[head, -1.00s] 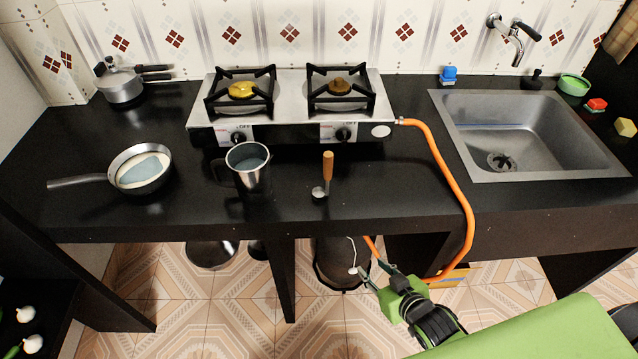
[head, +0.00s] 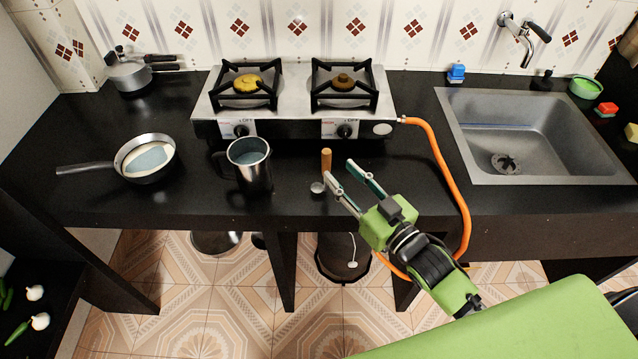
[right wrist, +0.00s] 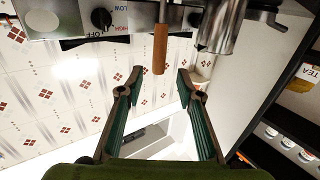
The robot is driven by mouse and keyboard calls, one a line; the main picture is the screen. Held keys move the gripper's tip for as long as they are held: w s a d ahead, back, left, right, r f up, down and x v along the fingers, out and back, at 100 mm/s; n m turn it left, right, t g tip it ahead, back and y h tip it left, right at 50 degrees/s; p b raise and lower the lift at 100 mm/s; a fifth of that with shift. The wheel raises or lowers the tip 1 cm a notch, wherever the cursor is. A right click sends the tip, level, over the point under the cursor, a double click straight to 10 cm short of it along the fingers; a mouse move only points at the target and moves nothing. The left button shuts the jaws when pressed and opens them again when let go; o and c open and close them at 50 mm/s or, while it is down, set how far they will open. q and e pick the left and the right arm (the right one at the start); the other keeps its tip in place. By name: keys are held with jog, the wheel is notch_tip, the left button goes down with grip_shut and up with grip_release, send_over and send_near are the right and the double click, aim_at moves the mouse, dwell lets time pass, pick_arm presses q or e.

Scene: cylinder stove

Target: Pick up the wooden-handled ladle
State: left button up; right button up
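The wooden-handled ladle (head: 326,160) stands on the black counter in front of the stove, its wooden handle up and its small metal bowl low. In the right wrist view its wooden handle (right wrist: 160,48) lies just beyond the fingertips, lined up with the gap between them. My right gripper (head: 337,168) is open and empty, just right of the ladle over the counter's front part. In the right wrist view its two fingers (right wrist: 159,84) are spread apart, with nothing between them. I cannot tell whether a finger touches the ladle. My left gripper is not in view.
A metal mug (head: 250,172) stands left of the ladle, and a frying pan (head: 150,172) farther left. The two-burner stove (head: 292,128) is behind. An orange hose (head: 448,165) curves down right of my gripper. The sink (head: 530,135) is at the right.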

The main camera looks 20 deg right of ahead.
aim_at(329, 159)
jog(key=shift+x, duration=1.05)
jog(key=p+x, duration=0.1)
jog(key=x, duration=0.3)
jog(key=shift+d+r, duration=0.1)
jog(key=shift+r, duration=0.05)
jog(key=shift+w+a+p, duration=0.2)
jog(key=shift+w+p, duration=0.1)
jog(key=shift+w, duration=0.3)
grip_shut()
